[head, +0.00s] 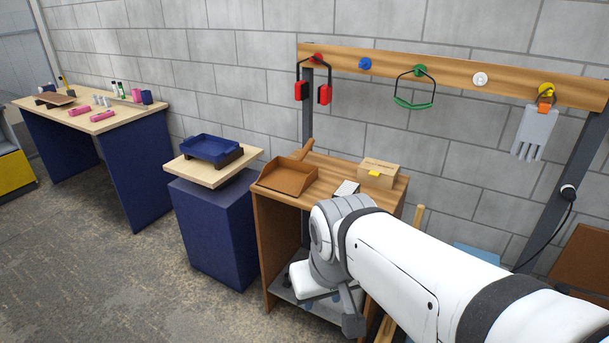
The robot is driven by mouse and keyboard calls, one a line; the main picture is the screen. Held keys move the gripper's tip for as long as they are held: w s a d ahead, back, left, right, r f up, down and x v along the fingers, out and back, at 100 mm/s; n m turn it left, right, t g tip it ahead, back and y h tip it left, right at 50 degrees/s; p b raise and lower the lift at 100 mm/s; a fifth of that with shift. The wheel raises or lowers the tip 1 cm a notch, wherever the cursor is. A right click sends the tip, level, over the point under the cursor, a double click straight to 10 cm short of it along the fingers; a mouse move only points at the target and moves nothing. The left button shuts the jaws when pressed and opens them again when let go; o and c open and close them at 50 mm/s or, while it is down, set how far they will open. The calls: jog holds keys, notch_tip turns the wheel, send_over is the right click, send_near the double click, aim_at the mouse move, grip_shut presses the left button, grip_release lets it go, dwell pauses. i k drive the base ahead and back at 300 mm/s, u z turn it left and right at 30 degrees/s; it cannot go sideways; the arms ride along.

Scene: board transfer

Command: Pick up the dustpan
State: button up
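The dustpan (287,180) is brown, with a wide open pan and a handle that points up and back toward the wall. It rests on top of the wooden cabinet (333,202), at its left side. My white arm comes in from the lower right, in front of the cabinet. My gripper (352,322) is low, at the cabinet's front, below the top and apart from the dustpan. It is small and partly hidden by my arm, so I cannot tell its opening.
A blue tray (210,148) sits on the blue pedestal to the left. A rail (450,73) with hanging gear runs above. Open floor lies at left front.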

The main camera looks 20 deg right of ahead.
aim_at(291, 177)
jog(key=u, duration=1)
jog(key=i, duration=2.75)
jog(key=z, duration=3.45)
jog(key=i, duration=0.45)
jog(key=u, duration=0.3)
